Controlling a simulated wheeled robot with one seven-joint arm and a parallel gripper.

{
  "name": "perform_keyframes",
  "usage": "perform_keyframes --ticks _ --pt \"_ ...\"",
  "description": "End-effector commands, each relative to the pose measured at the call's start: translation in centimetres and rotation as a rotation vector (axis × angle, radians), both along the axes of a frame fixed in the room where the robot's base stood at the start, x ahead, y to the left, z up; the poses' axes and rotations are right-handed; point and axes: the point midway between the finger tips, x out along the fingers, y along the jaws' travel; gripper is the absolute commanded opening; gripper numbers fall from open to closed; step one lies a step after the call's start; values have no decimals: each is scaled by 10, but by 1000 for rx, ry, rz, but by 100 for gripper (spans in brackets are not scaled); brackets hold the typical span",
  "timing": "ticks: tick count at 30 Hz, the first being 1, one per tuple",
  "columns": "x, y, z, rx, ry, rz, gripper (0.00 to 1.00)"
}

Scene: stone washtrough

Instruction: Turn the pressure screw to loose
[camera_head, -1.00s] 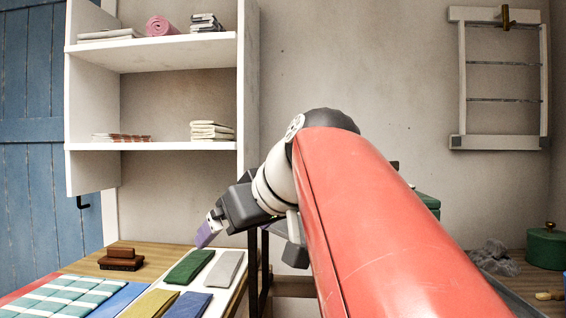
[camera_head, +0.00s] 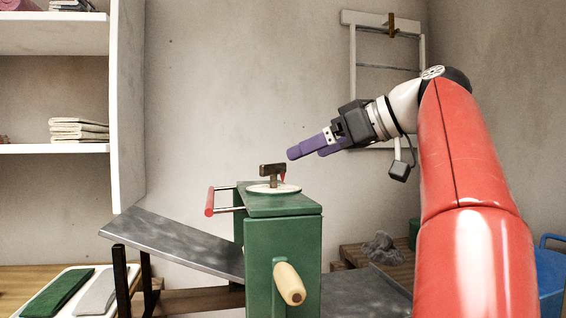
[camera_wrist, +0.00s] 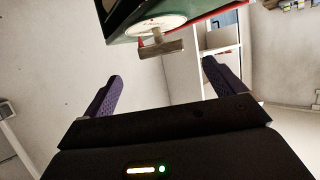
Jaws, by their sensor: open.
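The pressure screw (camera_head: 272,173) has a brown T-shaped handle standing on a pale round dial on top of a green wringer box (camera_head: 284,240). A small red pointer shows beside the handle. My gripper (camera_head: 306,148) has purple fingers and is in the air, above and to the right of the screw, apart from it. In the wrist view the T-handle (camera_wrist: 160,48) and the dial (camera_wrist: 160,22) show beyond and between my open, empty fingers (camera_wrist: 158,80). The marks on the dial are too small to read.
A wooden-gripped crank (camera_head: 289,284) sticks out from the box's front, and a red-ended bar (camera_head: 209,201) from its left. A sloping grey board (camera_head: 175,240) lies left of the box. White shelves (camera_head: 127,110) stand at left, a blue tub (camera_head: 550,275) at right.

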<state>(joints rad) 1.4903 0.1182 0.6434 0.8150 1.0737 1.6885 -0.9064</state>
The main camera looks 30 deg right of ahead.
Motion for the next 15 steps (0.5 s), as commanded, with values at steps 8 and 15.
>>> perform_keyframes --ticks 8,15 --pt "27 15 -13 5 3 3 95" --pt "54 30 -26 3 2 2 95"
